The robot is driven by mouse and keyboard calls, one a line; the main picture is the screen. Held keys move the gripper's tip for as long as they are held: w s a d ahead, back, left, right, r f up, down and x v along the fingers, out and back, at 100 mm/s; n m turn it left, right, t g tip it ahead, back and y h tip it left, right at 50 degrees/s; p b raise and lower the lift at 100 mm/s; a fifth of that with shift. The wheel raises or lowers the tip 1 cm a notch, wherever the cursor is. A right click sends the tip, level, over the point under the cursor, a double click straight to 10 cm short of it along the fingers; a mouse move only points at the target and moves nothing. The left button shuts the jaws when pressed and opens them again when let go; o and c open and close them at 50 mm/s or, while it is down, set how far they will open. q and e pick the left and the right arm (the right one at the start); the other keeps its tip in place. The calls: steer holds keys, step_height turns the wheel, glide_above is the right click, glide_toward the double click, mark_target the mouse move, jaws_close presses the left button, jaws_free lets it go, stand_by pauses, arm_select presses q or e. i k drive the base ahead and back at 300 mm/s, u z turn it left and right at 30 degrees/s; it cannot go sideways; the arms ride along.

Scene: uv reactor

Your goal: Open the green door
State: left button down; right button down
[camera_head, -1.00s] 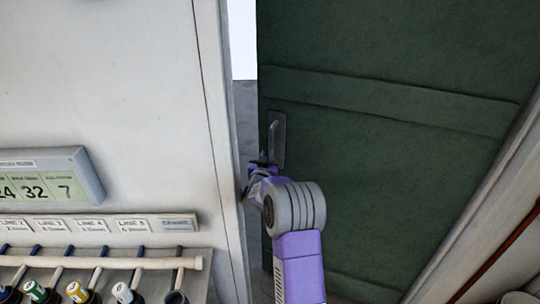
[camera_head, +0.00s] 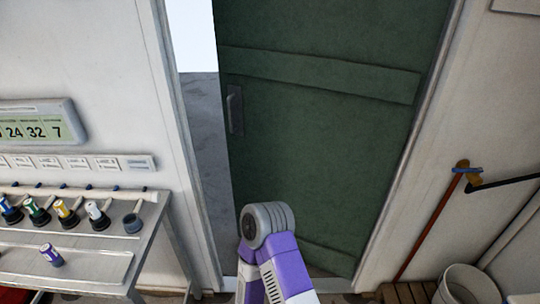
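The green door (camera_head: 320,135) stands partly open. A gap along its left edge shows grey ground and a bright area beyond. Its grey handle (camera_head: 235,110) is on a plate near the left edge, and nothing touches it. One of my purple and grey arms rises from the bottom centre, its rounded joint in front of the lower door. I cannot tell which arm it is. Its gripper does not show, and no other gripper is in view.
A metal rack (camera_head: 75,235) with several coloured-capped bottles stands at the left, below a display panel (camera_head: 35,122). A white bucket (camera_head: 468,285) and a red-handled tool (camera_head: 430,225) are at the right. The doorway gap (camera_head: 207,150) is clear.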

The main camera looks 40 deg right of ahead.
mark_target(321, 99)
steer(key=u, duration=0.1)
steer(key=k, duration=0.3)
steer(key=z, duration=1.55)
steer(key=i, duration=1.25)
steer(key=u, duration=0.75)
steer(key=i, duration=0.55)
steer(key=u, duration=0.55)
